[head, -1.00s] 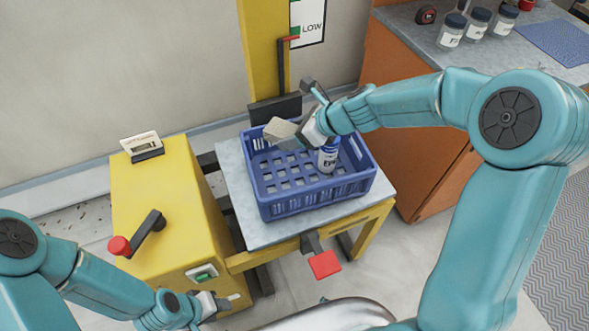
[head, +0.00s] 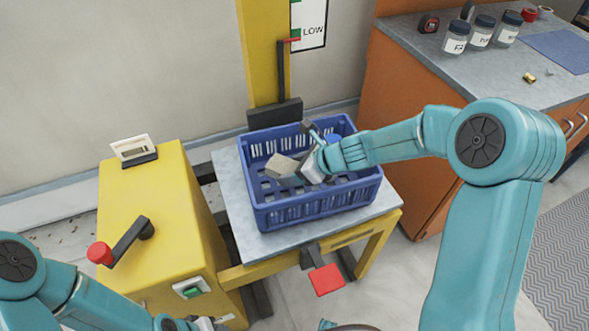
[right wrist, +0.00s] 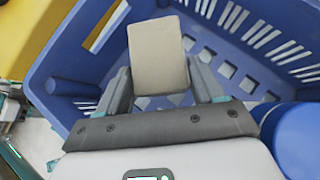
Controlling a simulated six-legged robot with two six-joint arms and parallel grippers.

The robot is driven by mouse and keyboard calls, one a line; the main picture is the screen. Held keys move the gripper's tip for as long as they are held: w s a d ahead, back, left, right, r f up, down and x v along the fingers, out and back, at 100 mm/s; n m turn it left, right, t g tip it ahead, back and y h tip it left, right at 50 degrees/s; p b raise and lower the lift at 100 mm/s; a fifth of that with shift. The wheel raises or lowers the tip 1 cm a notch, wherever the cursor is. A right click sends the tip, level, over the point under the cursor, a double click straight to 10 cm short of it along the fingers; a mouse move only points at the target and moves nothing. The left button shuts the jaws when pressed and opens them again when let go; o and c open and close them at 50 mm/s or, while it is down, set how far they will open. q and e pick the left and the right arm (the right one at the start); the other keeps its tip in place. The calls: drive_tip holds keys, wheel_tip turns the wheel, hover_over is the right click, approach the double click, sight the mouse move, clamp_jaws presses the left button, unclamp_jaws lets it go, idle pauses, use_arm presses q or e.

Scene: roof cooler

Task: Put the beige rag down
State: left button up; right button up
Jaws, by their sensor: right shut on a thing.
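The beige rag (head: 281,166) is a small folded block between the fingers of my right gripper (head: 290,168). In the right wrist view the rag (right wrist: 158,55) stands out beyond the two fingers (right wrist: 163,88), with the slotted crate floor below it. My right gripper is shut on it inside the blue crate (head: 318,212), below the rim level at the left part; whether the rag touches the floor I cannot tell. My left gripper (head: 207,324) is cut off at the bottom edge, and its jaws are unclear.
A blue-capped bottle (head: 333,139) stands in the crate, mostly hidden by my right gripper; its cap is close in the right wrist view (right wrist: 300,140). The crate sits on a grey-topped yellow stand (head: 235,185). A yellow cabinet with a red-knobbed lever (head: 100,253) is left.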

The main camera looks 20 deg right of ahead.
drive_tip(key=shift+w+f+b, duration=0.15)
drive_tip(key=shift+f+b, duration=0.15)
drive_tip(key=shift+f, duration=0.4)
drive_tip(key=o, duration=1)
drive_tip(key=shift+r, duration=0.15)
